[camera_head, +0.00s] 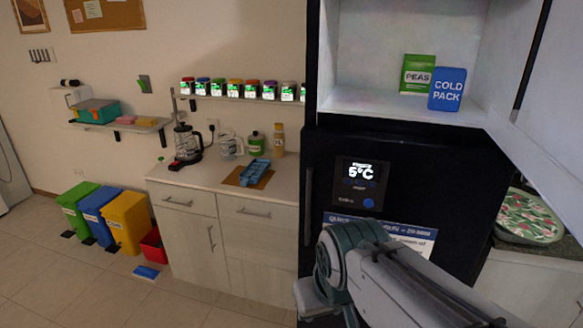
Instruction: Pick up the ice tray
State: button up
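A blue ice tray (255,171) lies on a brown mat (238,183) on the light counter (282,184), left of the black fridge. My arm comes in from the lower right in front of the fridge. My gripper (307,299) is low at the fridge's left edge, below and to the right of the tray and well apart from it. It is small and partly hidden by my arm, so I cannot tell whether its fingers are open.
The black fridge (330,225) has its upper compartment open, with peas (417,74) and a cold pack (447,89) inside. A coffee maker (186,145), a glass jug (230,146), a green container (256,144) and a bottle (278,139) stand behind the tray. Spice dispensers (234,89) line the shelf above.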

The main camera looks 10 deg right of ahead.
aim_at(253, 173)
jog(key=u, duration=0.75)
jog(key=i, duration=3.25)
jog(key=z, duration=3.4)
